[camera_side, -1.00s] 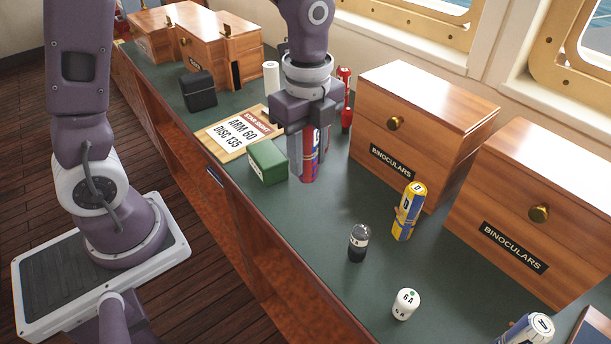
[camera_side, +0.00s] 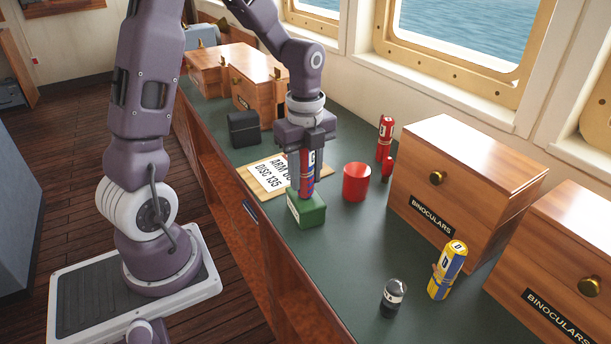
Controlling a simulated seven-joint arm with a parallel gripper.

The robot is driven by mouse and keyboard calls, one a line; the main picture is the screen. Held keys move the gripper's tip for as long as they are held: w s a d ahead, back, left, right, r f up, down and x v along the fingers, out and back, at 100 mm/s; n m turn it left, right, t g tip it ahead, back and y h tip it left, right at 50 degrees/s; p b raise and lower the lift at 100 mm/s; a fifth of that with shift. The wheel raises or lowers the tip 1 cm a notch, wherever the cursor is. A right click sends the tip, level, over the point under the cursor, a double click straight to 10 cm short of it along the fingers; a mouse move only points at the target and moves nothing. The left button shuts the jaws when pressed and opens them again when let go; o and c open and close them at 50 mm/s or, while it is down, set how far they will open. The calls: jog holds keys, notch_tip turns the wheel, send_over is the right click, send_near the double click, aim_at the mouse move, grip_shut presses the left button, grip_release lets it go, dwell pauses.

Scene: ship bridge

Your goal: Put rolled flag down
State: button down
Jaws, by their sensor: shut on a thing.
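My gripper (camera_side: 306,184) is shut on a rolled flag (camera_side: 307,170), red and blue with white marks. The flag is upright between the fingers, its top just under the gripper body. Its lower end appears over the back part of the green box (camera_side: 306,212) on the counter. I cannot tell whether it touches the box, stands behind it or hangs above it. A second rolled flag, blue and yellow (camera_side: 448,268), stands on the counter to the right. A red rolled one (camera_side: 385,138) stands further back.
A red cylinder (camera_side: 356,182) stands just right of my gripper. The card on a board (camera_side: 262,177) lies to the left, near a black box (camera_side: 243,129). Binoculars boxes (camera_side: 460,185) line the window side. A dark, clear-topped jar (camera_side: 393,297) is in front. Green counter between is bare.

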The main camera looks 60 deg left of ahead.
jog(key=shift+f, duration=0.3)
jog(key=c, duration=1)
grip_release()
jog(key=r, duration=1.2)
jog(key=shift+s+d+r, duration=0.15)
jog(key=shift+d+r, duration=0.05)
jog(key=shift+r, duration=0.1)
jog(key=s+d+r+n+t, duration=0.2)
jog(key=s+d+n+t, duration=0.3)
jog(key=s+d+n, duration=0.5)
jog(key=s+n, duration=0.5)
jog(key=n, duration=0.3)
jog(key=shift+s+d+t, duration=0.15)
jog(key=shift+s+t, duration=0.15)
jog(key=shift+r, duration=0.1)
